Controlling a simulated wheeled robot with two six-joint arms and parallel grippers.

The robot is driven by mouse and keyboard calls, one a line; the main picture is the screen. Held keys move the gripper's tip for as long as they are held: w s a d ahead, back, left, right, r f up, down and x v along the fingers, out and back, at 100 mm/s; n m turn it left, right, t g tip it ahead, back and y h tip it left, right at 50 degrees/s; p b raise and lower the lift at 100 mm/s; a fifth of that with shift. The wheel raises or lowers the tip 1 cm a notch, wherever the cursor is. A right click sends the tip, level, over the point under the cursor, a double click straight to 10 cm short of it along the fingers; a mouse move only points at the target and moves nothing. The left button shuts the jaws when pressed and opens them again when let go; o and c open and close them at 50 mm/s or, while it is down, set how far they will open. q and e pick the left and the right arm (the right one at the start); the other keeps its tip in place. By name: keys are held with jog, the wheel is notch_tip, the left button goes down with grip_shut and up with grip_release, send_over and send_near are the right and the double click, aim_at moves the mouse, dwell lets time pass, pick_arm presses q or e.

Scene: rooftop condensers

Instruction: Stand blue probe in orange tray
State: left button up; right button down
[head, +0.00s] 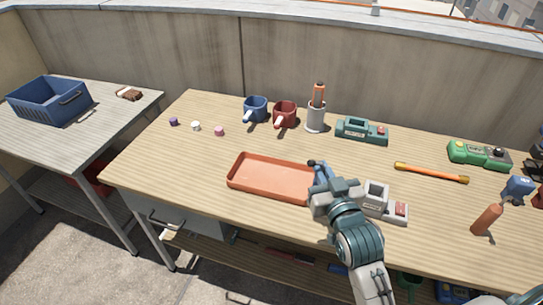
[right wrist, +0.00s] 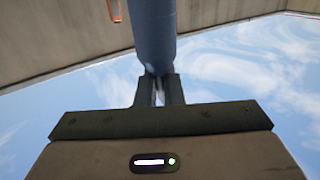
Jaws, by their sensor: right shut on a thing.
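The orange tray (head: 240,184) lies on the near middle of the wooden workbench, and its inside looks empty. My right gripper (head: 323,186) is at the tray's right end and covers part of it. It is shut on the blue probe (head: 321,172), whose dark tip points up and to the left. In the right wrist view the blue probe (right wrist: 154,35) stands out from between the two fingers (right wrist: 159,90). Its far end runs out of the picture. I cannot tell whether it touches the tray. My left gripper is not in view.
A grey device (head: 376,197) stands close right of my gripper. An orange rod (head: 432,172) lies right. Bench left of the tray is clear.

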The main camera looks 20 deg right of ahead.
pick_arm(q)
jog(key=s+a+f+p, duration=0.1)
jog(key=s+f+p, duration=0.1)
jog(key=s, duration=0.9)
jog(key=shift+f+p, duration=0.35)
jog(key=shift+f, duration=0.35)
pick_arm(e)
jog(key=w+a+f, duration=0.1)
jog(key=w+f, duration=0.1)
jog(key=w, duration=0.5)
jog(key=w+a+f, duration=0.2)
jog(key=w, duration=0.5)
jog(key=shift+w+a+f, duration=0.25)
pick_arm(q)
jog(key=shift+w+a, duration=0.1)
pick_arm(e)
jog(key=shift+f, duration=0.15)
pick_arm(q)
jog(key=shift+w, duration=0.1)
pick_arm(e)
jog(key=c, duration=1.6)
grip_release()
jog(key=shift+o, duration=0.2)
